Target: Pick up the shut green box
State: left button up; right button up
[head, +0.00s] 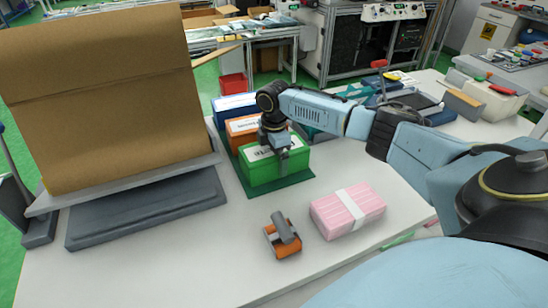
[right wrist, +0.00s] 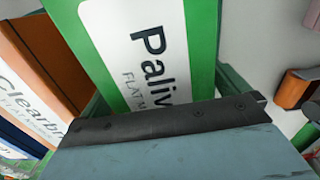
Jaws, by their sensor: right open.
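The shut green box (head: 262,176) stands on a dark green mat (head: 300,180) on the white table, at the front of a row of boxes. Its white label reads "Paliv…" in the right wrist view, where the green box (right wrist: 205,30) fills the upper middle. My right gripper (head: 283,153) is open and points down at the top of the green box, covering part of its label. I cannot tell whether the fingers touch the box. My left gripper is not in view.
An orange box (head: 238,126) and a blue box (head: 233,102) stand just behind. A pink carton (head: 330,222) and an orange tape dispenser (head: 282,240) lie in front. A large cardboard sheet (head: 105,95) stands on a grey stand (head: 150,212) at left. The table's front left is clear.

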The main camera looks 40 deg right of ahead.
jog(key=shift+r, duration=0.1)
jog(key=c, duration=0.9)
jog(key=shift+c, duration=0.2)
